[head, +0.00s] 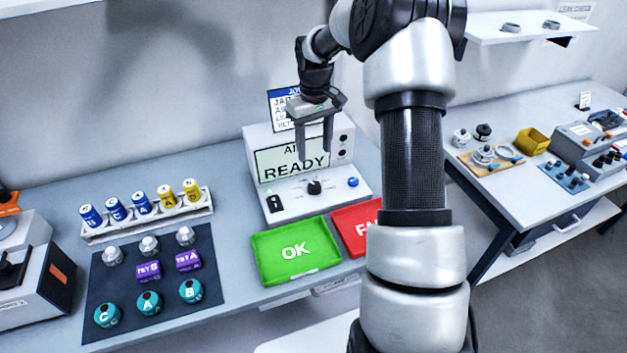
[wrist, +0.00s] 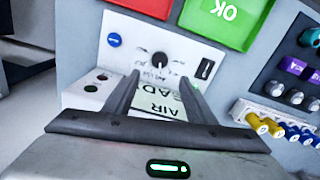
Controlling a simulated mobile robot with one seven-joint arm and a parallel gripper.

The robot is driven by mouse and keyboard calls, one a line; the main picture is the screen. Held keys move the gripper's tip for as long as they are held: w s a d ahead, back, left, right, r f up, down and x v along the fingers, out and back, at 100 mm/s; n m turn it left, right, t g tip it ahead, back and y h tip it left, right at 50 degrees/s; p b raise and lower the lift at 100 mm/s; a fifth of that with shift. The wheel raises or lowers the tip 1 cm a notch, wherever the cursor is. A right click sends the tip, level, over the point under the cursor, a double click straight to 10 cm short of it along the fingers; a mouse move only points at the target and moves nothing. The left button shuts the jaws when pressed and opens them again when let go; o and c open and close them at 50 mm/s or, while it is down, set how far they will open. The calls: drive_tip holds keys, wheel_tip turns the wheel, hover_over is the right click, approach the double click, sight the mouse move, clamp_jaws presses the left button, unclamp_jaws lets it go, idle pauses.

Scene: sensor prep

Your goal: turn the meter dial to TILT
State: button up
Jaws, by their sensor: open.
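The meter (head: 284,209) is a white box on the bench with a lit display (head: 292,159); READY is readable, the line above is partly hidden. Its dial (head: 314,187) is a small black knob on the lower front panel. In the wrist view the dial (wrist: 159,59) appears upside down with small labels around it, too small to read. My gripper (head: 315,156) is open and empty, in front of the display and above the dial. In the wrist view my gripper (wrist: 159,78) has its two fingers apart, with the dial beyond their tips.
A blue button (head: 353,182) and a black switch (head: 274,203) flank the dial. A green OK tray (head: 296,271) and a red tray (head: 350,228) lie in front. Batteries in a rack (head: 150,228) and a dark mat (head: 205,302) with sensors are left. A second bench (head: 510,200) is right.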

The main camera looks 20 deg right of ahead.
sight(314, 185)
wheel_tip(314, 185, down, 13)
drive_tip(key=shift+p, duration=0.35)
drive_tip(key=c, duration=1.1)
drive_tip(key=shift+o, duration=0.2)
